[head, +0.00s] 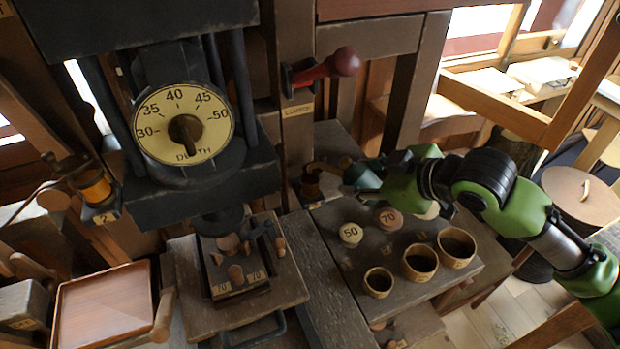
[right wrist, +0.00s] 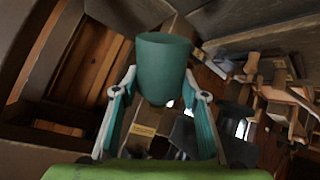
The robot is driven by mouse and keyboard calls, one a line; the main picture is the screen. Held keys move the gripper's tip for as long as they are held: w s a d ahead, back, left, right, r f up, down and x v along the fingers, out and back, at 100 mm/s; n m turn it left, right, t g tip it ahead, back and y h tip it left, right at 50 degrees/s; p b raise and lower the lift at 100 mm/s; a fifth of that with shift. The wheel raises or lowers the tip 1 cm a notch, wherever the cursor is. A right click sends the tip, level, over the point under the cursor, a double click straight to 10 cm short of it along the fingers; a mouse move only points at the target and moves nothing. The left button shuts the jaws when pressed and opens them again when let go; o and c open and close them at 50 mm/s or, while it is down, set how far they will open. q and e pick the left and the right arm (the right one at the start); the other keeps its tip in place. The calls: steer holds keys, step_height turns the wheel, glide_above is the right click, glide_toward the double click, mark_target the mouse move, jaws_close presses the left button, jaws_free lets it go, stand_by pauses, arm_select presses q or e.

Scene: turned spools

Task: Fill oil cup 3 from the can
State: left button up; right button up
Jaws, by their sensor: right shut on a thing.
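My right gripper (head: 376,176) is shut on a teal can (head: 360,177), left of my green arm. In the right wrist view the can (right wrist: 163,65) stands between the two fingers (right wrist: 163,98). A brownish spout (head: 322,166) reaches left from the can in the head view. Its end is over or beside a small dark and copper-coloured oil cup (head: 310,187); I cannot tell whether they touch. The tag below that cup is too small to read. Another oil cup (head: 95,186), amber and marked 2, is at the left. The oil level in the cup by the spout is hidden. My left gripper is not in view.
A depth dial (head: 183,123) fronts the dark press. A red clutch lever (head: 328,66) sticks out above the can. Wooden cups (head: 420,262) and discs marked 50 (head: 351,234) and 70 (head: 390,218) stand on the bench below my arm. A wooden tray (head: 103,307) lies lower left.

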steer(key=shift+s+d+r+m+t+y+b, duration=0.1)
steer(key=shift+d+r+m+t+y+b, duration=0.25)
steer(key=shift+y+b, duration=0.7)
steer(key=shift+s+d+r+m+t+y+b, duration=0.15)
steer(key=shift+d+r+t+y+b, duration=0.25)
steer(key=shift+b, duration=1.1)
steer(key=t+y+b, duration=0.1)
steer(key=b, duration=0.2)
steer(key=d+r+m+t+y+b, duration=0.1)
steer(key=y+b, duration=0.1)
steer(key=b, duration=0.2)
steer(key=shift+s+r+m, duration=0.2)
steer(key=shift+m, duration=0.1)
steer(key=shift+d+r+t+b, duration=0.15)
steer(key=shift+r+t+b, duration=0.1)
steer(key=shift+b, duration=0.2)
